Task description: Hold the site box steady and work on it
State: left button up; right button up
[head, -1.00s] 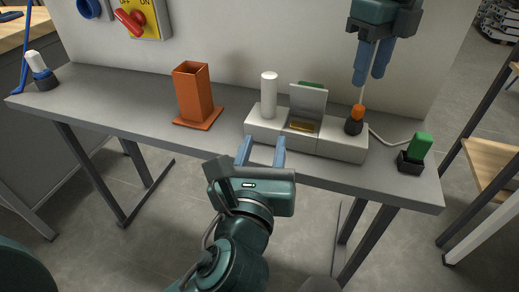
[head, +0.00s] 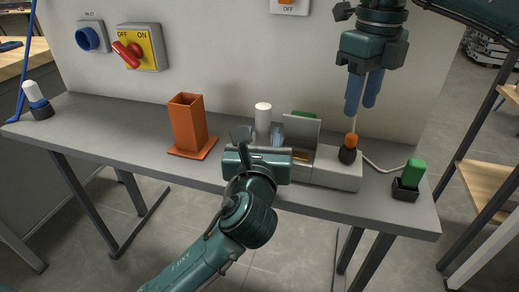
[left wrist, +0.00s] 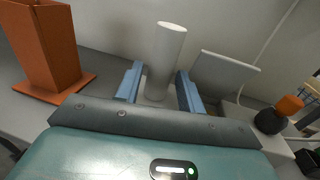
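The pale grey site box (head: 335,168) stands on the bench near its front edge. A white cylinder (head: 263,117) rises from its left end. A raised flap (head: 302,129) is at its middle, with a brass-coloured part below. An orange-topped black piece (head: 348,149) stands on its right end. My left gripper (left wrist: 158,88) is open, its blue fingers on either side of the white cylinder in the left wrist view; contact cannot be told. The box's left part is hidden by my left gripper in the head view. My right gripper (head: 363,94) is open and empty, above the orange-topped piece.
An orange square tube on a base (head: 187,125) stands left of the box. A green piece in a black holder (head: 408,180) is at the right end, and a white-topped bottle (head: 37,100) at the far left. A red-handled switch (head: 138,48) is on the wall.

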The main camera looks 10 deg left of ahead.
pick_arm(q)
jog(key=shift+w, duration=0.4)
grip_shut()
pick_arm(e)
jog(key=shift+o, duration=0.3)
